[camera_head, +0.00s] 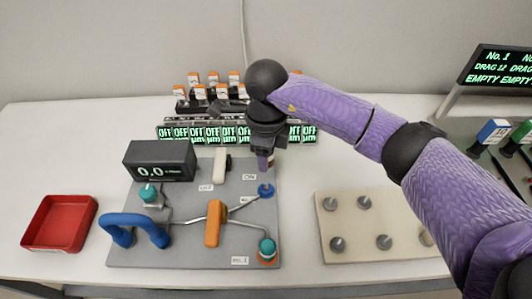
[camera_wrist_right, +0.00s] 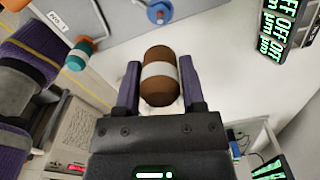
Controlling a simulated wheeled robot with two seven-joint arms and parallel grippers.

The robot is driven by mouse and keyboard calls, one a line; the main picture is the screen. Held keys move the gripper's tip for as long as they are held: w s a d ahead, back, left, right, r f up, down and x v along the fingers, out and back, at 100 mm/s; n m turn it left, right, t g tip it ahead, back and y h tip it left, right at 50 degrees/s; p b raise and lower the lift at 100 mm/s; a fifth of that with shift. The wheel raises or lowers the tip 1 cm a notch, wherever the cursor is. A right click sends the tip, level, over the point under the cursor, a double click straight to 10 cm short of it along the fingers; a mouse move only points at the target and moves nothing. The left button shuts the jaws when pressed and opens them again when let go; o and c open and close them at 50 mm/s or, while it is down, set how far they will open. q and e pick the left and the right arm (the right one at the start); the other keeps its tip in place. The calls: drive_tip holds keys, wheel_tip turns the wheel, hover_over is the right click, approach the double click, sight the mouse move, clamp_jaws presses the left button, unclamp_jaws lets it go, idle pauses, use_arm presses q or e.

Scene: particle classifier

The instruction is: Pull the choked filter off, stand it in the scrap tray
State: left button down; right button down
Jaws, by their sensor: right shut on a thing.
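My right gripper (camera_head: 265,163) is shut on a brown cylindrical filter with a pale band (camera_wrist_right: 160,75). In the right wrist view the filter sits between the two purple fingers. In the head view the gripper and arm hide most of it, above the back right of the grey panel (camera_head: 190,255). A blue fitting (camera_head: 266,190) stands on the panel just below the gripper. In the wrist view the blue fitting (camera_wrist_right: 158,12) shows apart from the filter. The red tray (camera_head: 88,232) lies empty at the far left. My left gripper is not in view.
The panel carries an orange lever (camera_head: 213,224), blue bent pipe (camera_head: 118,221), teal-topped fittings (camera_head: 267,248) and a black meter (camera_head: 160,160) reading 0.0. A beige board with grey pegs (camera_head: 332,216) lies right. A rack of orange-topped items (camera_head: 212,78) stands behind.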

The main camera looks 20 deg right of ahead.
drive_tip(key=shift+r+p, duration=1.6)
drive_tip(key=shift+r, duration=0.7)
wheel_tip(320, 180, up, 3)
drive_tip(key=shift+r+p, duration=0.1)
drive_tip(key=shift+p, duration=1.1)
